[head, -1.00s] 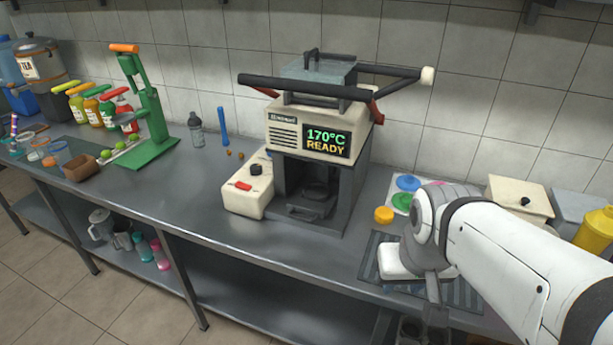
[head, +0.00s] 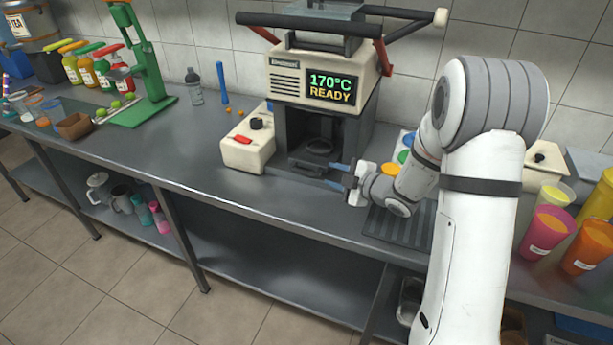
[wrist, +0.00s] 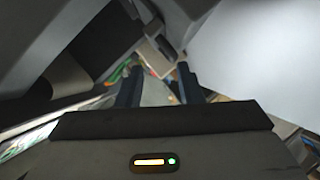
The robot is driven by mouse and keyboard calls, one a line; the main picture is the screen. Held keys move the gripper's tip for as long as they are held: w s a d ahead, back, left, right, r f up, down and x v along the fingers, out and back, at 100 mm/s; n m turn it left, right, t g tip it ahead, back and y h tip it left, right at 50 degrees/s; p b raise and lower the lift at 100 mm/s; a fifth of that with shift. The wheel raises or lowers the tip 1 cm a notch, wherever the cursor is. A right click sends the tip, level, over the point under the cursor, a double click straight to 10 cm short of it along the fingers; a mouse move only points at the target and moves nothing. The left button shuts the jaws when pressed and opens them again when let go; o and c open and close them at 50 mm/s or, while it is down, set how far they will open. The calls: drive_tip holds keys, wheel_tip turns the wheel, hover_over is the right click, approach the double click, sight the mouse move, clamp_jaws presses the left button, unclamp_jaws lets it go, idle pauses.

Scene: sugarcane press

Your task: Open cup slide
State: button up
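The cup sealer (head: 288,85) stands on the steel counter, with its display reading 170°C READY. Its cup slide (head: 316,150), a dark tray with a round ring, sits inside the dark lower bay. The slide's front edge and handle are dark and hard to make out. My gripper (head: 334,175) is just in front of the bay's lower right, with its two blue-grey fingers pointing left. It is open and looks empty. In the wrist view my gripper (wrist: 161,85) shows both fingers apart, with nothing clearly between them. Whether a finger touches the slide, I cannot tell.
A cream control box (head: 247,150) stands left of the sealer. A dark ribbed mat (head: 400,227) lies at right, below my arm. Colored cups (head: 548,230) stand at the right. A green press (head: 145,65) is at the left. The counter's front is clear.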

sight(308, 173)
drive_tip(key=shift+s+a+f+n+g+y, duration=0.3)
drive_tip(key=shift+a+f+n+g+y, duration=0.2)
drive_tip(key=shift+a+f+n+y, duration=0.35)
drive_tip(key=shift+w+a, duration=0.1)
drive_tip(key=shift+a, duration=0.1)
drive_tip(key=x, duration=0.7)
drive_tip(key=shift+r, duration=0.1)
drive_tip(key=shift+w+r, duration=0.1)
drive_tip(key=shift+r, duration=0.05)
clamp_jaws()
drive_tip(key=shift+r, duration=0.1)
drive_tip(key=shift+w, duration=0.1)
